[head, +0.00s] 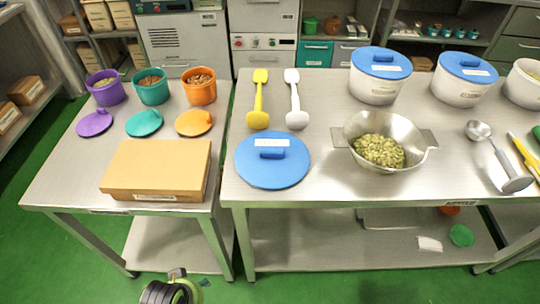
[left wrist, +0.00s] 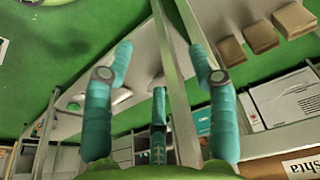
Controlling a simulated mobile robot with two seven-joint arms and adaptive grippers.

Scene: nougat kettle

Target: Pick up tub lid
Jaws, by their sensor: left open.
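A round blue tub lid (head: 272,160) with a raised blue handle and a white label lies flat on the right-hand steel table, near its front left corner. Two white tubs, (head: 380,76) and (head: 465,79), stand at the back with blue lids on. A third white tub (head: 525,84) at the right edge shows no lid. My left gripper (left wrist: 160,62) is open and empty in the left wrist view, its teal fingers spread apart, away from the lid. Part of my left arm shows at the bottom of the head view. My right gripper is not in view.
A yellow paddle (head: 258,100) and a white paddle (head: 296,100) lie behind the lid. A steel bowl (head: 408,128) of green nuts stands to its right. A cardboard box (head: 158,170) sits on the left table, before small coloured pots and lids.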

